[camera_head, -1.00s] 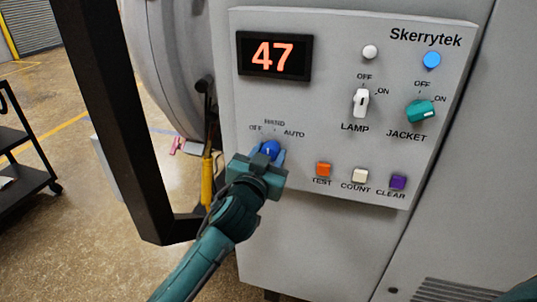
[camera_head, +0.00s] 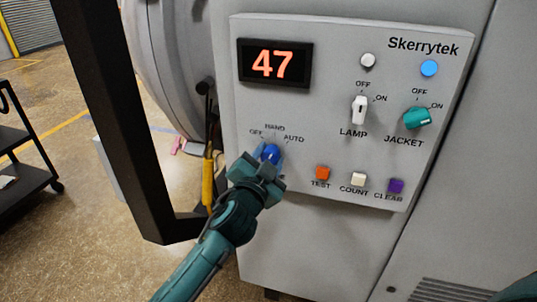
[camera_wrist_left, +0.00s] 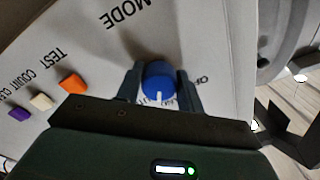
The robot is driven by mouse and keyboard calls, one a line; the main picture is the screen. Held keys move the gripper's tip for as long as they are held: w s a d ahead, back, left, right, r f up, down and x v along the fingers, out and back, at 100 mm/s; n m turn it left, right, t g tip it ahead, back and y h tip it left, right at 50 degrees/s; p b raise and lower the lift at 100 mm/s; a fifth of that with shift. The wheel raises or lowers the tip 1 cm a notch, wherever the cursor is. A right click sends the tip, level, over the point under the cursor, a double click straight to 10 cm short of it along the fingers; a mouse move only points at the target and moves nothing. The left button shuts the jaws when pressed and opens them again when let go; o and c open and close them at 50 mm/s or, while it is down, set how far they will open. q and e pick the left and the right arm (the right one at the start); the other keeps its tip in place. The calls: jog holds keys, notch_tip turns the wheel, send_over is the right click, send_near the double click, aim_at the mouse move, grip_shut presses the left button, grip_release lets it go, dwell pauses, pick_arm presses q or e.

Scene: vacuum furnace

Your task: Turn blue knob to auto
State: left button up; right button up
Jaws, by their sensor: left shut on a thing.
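The blue knob (camera_head: 271,153) is on the lower left of the grey control panel, below the labels OFF, HAND and AUTO. My left gripper (camera_head: 268,161) is shut on it, reaching up from below. In the left wrist view the blue knob (camera_wrist_left: 158,82) sits between the two fingers of my left gripper (camera_wrist_left: 161,88). A white mark on the knob points to the bottom of that view. The labels there are partly hidden, so I cannot tell exactly which one it meets. My right gripper is not in view.
The panel (camera_head: 330,150) also has a display (camera_head: 274,63) reading 47, a white lamp switch (camera_head: 359,110), a teal jacket knob (camera_head: 417,118) and orange (camera_head: 322,173), white (camera_head: 358,179) and purple (camera_head: 395,186) buttons. A dark post (camera_head: 120,120) stands left of my left arm.

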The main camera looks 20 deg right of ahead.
pick_arm(q)
jog(key=shift+m+p, duration=0.7)
jog(key=shift+m, duration=1.6)
jog(key=o, duration=1)
jog(key=shift+a, duration=0.1)
jog(key=b+v, duration=0.1)
jog(key=v, duration=1.2)
jog(key=shift+a, duration=0.1)
